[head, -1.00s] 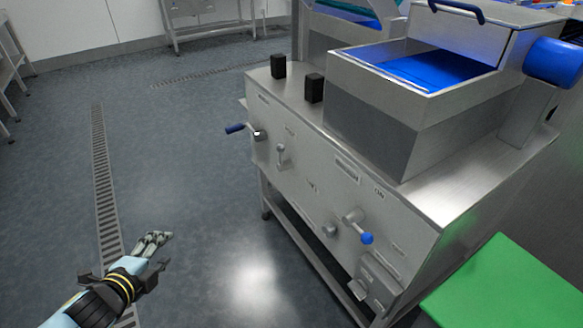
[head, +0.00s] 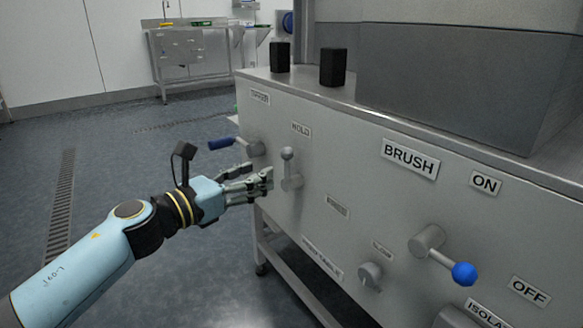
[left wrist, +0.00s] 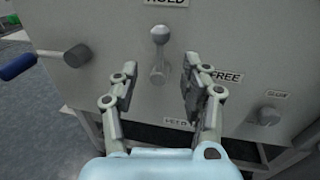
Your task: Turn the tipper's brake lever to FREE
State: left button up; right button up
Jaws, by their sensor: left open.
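The brake lever (head: 288,168) is a small grey lever with a round knob on the steel front panel. It stands upright, knob up, below the HOLD label (head: 301,130). The FREE label (head: 337,205) is lower, to the lever's right. In the left wrist view the lever (left wrist: 159,48) shows between and beyond the two fingers, with FREE (left wrist: 226,77) behind the right finger. My left gripper (head: 258,177) is open just left of the lever in the head view; the wrist view (left wrist: 158,82) shows nothing held between its fingers. Contact with the lever cannot be told.
A blue-handled crank (head: 222,143) sticks out left of the lever. A blue-knobbed brush lever (head: 463,273) and a small grey knob (head: 370,275) are to the right. Two black blocks (head: 333,67) stand on the top. Floor at left is clear.

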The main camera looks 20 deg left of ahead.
aim_at(287, 160)
pick_arm(q)
jog(key=b+x, duration=0.1)
jog(key=x, duration=0.8)
jog(key=shift+w+d, duration=0.1)
jog(key=shift+w, duration=0.15)
pick_arm(e)
jog(key=shift+w+a+r, duration=0.15)
jog(key=shift+w+r, duration=0.15)
jog(key=shift+r, duration=0.35)
jog(key=shift+w+a+r, duration=0.1)
jog(key=shift+w+r, duration=0.2)
jog(key=shift+r, duration=0.3)
pick_arm(q)
grip_shut()
